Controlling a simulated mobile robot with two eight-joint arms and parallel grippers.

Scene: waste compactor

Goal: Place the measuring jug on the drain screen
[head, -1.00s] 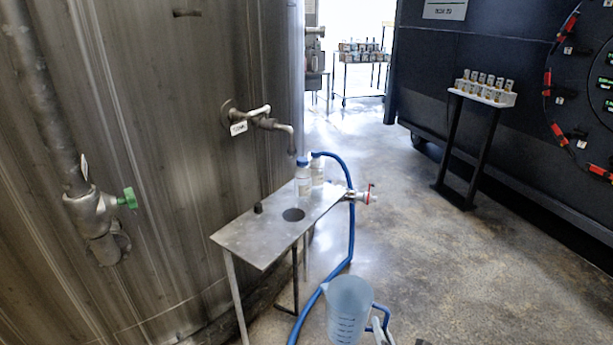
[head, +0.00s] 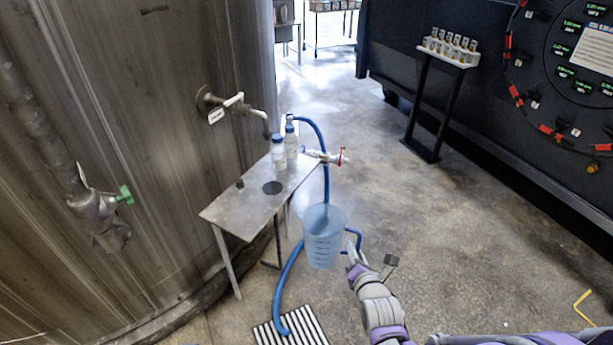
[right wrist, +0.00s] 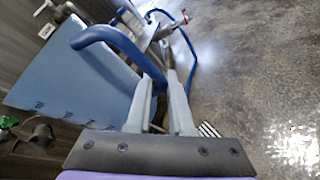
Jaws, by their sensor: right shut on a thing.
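The measuring jug (head: 322,240) is translucent blue with printed marks and a blue handle. It is upright in the air, in front of the small metal table. My right gripper (head: 355,262) is shut on its handle, at the jug's right side. The right wrist view shows the jug's wall (right wrist: 75,85) at left and the blue handle (right wrist: 125,48) crossing between the fingers (right wrist: 160,100). A black-and-white slatted grate (head: 290,329), which looks like the drain screen, lies on the floor below the jug. Its near part is cut off by the picture edge. My left gripper is not visible.
A metal table (head: 240,211) with two bottles (head: 284,150) stands against the large steel tank. A blue hose (head: 281,290) runs down from it to the grate. A sample stand (head: 440,90) is at the right. The floor (head: 470,220) right of the jug is open.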

